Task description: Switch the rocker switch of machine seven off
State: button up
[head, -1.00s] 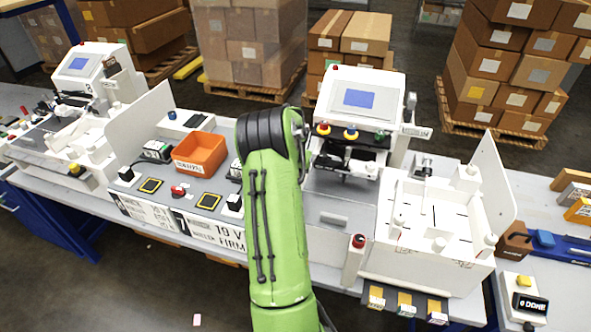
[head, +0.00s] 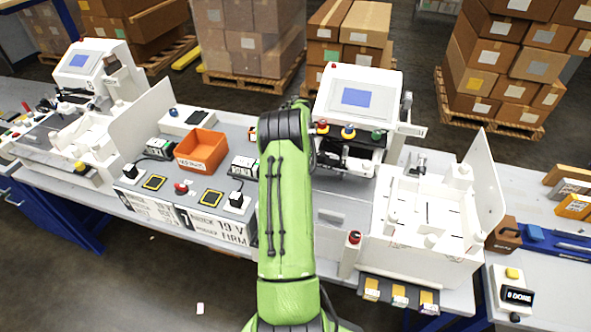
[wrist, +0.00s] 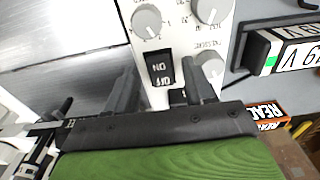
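A black rocker switch (wrist: 160,71) with ON and OFF lettering sits on a white panel (wrist: 178,22) in the wrist view. The lettering appears upside down, and I cannot tell which side is pressed. My gripper (wrist: 158,82) is open. Its two dark fingers stand apart, one on each side of the switch in the picture, with nothing between them. I cannot tell whether either finger touches the panel. In the head view my green arm hides the gripper and the switch. A white machine with a blue screen (head: 357,97) stands right of the arm.
Grey knobs (wrist: 147,20) surround the switch closely. A labelled box (wrist: 285,48) is at right in the wrist view. An orange bin (head: 201,151), a red button post (head: 354,239) and a white tray fixture (head: 425,205) stand on the bench.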

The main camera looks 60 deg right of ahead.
notch_tip(320, 180, up, 16)
jog(key=shift+a+f, duration=0.15)
jog(key=shift+a, duration=0.3)
dwell(0.4)
